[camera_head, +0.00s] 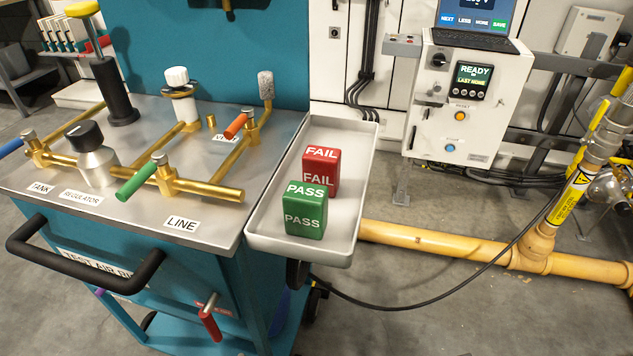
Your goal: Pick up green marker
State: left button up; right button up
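The green marker is a block lettered PASS (305,213) on its top and front. It stands in the grey side tray (264,240) on the right of the test cart. A red block lettered FAIL (321,168) stands just behind it in the same tray, close to it and partly covered by it. Neither of my grippers shows in the head view.
The cart top (213,213) carries brass pipes, a regulator (93,160) and a green-handled valve (137,181) left of the tray. A black push handle (85,268) juts out in front. A yellow floor pipe (440,245) runs to the right.

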aim_at(306, 204)
jog(key=k+l+u, duration=0.2)
jog(key=l+u, duration=0.2)
jog(key=k+l+u, duration=0.25)
jog(key=l+u, duration=0.15)
jog(key=k+l+u, duration=0.25)
jog(key=u, duration=0.2)
